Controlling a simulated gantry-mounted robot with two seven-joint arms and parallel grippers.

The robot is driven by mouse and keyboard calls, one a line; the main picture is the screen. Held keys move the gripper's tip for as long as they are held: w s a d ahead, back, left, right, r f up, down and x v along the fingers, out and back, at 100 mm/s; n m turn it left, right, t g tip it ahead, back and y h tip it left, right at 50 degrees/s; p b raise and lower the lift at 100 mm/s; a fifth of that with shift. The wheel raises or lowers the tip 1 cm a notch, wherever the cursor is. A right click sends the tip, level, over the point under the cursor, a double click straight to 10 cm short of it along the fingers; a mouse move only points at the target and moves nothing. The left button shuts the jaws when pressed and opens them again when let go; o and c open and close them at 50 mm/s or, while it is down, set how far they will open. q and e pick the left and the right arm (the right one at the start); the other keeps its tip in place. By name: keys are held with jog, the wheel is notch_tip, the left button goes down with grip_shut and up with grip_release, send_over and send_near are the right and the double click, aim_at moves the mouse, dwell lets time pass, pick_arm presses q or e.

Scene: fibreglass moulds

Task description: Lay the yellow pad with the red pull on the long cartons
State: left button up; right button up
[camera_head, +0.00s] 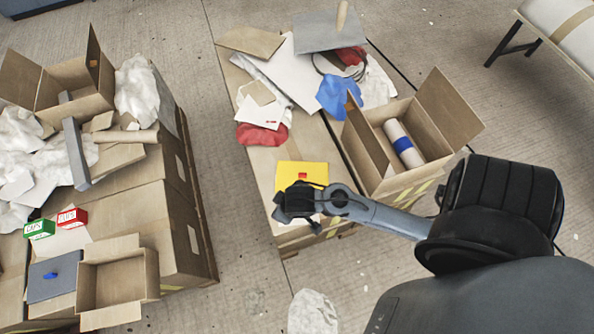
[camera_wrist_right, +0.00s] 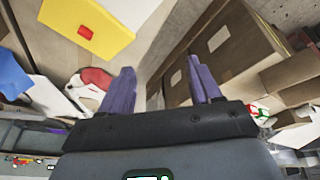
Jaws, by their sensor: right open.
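A yellow pad (camera_head: 302,173) with a small red pull (camera_head: 303,175) lies flat on top of the middle row of cartons (camera_head: 262,165), near its front end. My right gripper (camera_head: 285,204) hangs just in front of the pad and covers its lower part in the head view. In the right wrist view the pad (camera_wrist_right: 75,12) and its red pull (camera_wrist_right: 86,31) show at the upper left, clear of the jaws. The open right gripper (camera_wrist_right: 162,84) has its two fingers apart with nothing between them. My left gripper is not in view.
Behind the pad lie a red bag (camera_head: 262,134), white sheets, a blue cloth (camera_head: 338,95) and a grey board (camera_head: 325,32). An open carton (camera_head: 440,105) holding a white roll stands to the right. A cluttered carton stack (camera_head: 150,215) stands left, across an open floor gap.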

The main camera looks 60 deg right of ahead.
jog(key=s+a+r+n+y, duration=0.1)
jog(key=s+a+r+n, duration=0.1)
jog(key=s+r, duration=0.4)
jog(key=shift+a+r, duration=0.3)
jog(key=shift+r, duration=0.3)
jog(key=shift+r, duration=0.1)
